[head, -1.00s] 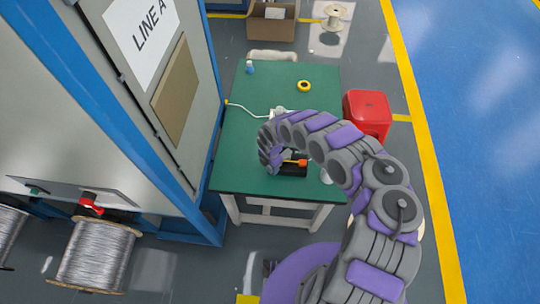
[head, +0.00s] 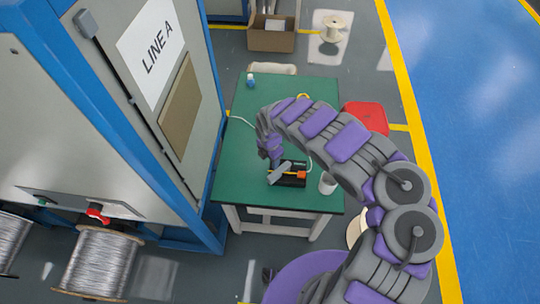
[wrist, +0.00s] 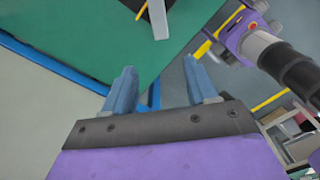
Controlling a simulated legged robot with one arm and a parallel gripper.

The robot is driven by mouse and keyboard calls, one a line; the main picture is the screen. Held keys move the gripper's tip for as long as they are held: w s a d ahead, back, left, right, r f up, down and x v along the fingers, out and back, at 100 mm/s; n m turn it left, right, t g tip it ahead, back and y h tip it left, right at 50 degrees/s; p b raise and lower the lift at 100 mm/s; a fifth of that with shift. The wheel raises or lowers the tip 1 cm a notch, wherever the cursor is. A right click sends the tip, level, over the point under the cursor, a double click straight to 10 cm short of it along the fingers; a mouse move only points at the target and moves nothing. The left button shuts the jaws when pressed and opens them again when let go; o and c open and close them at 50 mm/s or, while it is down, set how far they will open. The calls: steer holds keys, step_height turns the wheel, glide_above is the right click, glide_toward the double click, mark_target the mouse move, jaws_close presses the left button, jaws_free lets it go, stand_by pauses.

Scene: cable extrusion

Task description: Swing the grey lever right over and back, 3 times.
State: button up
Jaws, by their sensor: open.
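The grey lever (head: 279,176) lies slanted on a small black base with an orange part (head: 301,174), near the front edge of the green table (head: 240,150). In the wrist view a pale grey bar, which looks like the lever (wrist: 159,18), shows at the top edge, cut off by the frame. My gripper (wrist: 158,66) is open, with its two blue fingers apart and nothing between them. In the head view its wrist end hangs just above and behind the lever, and its fingertips are hard to make out. The lever is not between the fingers.
A white cup (head: 328,183) stands just right of the base. A blue-capped bottle (head: 251,80) is at the table's far left. A red bin (head: 366,117) stands right of the table. The LINE A cabinet (head: 160,90) rises close on the left.

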steer(key=shift+r, duration=0.3)
steer(key=w+d+r+t+h+b, duration=0.15)
steer(key=w+d+b, duration=0.5)
steer(key=b, duration=0.65)
steer(key=g+y+b, duration=0.2)
steer(key=b, duration=1.5)
glide_above(271, 177)
steer(key=f, duration=0.2)
steer(key=shift+t+h, duration=0.25)
step_height(271, 177, down, 17)
steer(key=b, duration=0.3)
steer(key=shift+a+r, duration=0.1)
